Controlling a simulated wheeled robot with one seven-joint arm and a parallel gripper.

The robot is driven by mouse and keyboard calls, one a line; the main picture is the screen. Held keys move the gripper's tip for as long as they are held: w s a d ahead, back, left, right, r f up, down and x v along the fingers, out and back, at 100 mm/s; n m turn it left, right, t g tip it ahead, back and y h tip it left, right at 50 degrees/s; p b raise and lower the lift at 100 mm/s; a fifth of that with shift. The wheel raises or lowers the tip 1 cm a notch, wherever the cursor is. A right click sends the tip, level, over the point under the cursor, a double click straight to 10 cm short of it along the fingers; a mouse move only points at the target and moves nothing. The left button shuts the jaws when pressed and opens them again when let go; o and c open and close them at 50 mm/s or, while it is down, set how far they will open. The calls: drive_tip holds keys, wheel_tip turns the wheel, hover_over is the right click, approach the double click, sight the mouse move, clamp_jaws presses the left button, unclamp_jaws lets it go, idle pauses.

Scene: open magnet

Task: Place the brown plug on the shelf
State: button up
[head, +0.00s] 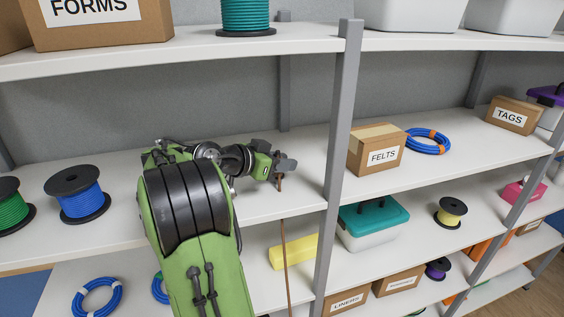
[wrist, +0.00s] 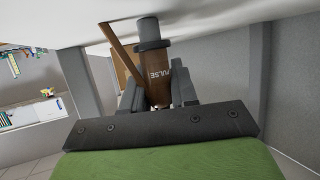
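The brown plug (wrist: 157,75) has a grey end, a dark collar and the word PULSE on its side in the wrist view. My gripper (wrist: 158,92) has its two grey fingers on either side of it and is shut on it. In the head view my gripper (head: 284,166) is over the middle shelf (head: 262,203), near its right post. Only a small brown piece of the plug (head: 281,183) shows below the fingers there. A brown cable (head: 286,262) hangs past the shelf's front edge. I cannot tell whether the plug touches the shelf.
A grey post (head: 338,120) stands just right of my gripper. Blue (head: 77,194) and green (head: 12,206) spools sit at the shelf's left. A FELTS box (head: 375,150) and blue cable coil (head: 428,142) are beyond the post. The upper shelf (head: 190,49) is overhead. Shelf around the gripper is clear.

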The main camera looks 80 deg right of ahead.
drive_tip(key=o, duration=0.4)
drive_tip(key=shift+r+p, duration=0.3)
drive_tip(key=shift+p, duration=0.1)
drive_tip(key=p+v, duration=0.1)
drive_tip(key=v, duration=1.1)
drive_tip(key=shift+f, duration=0.15)
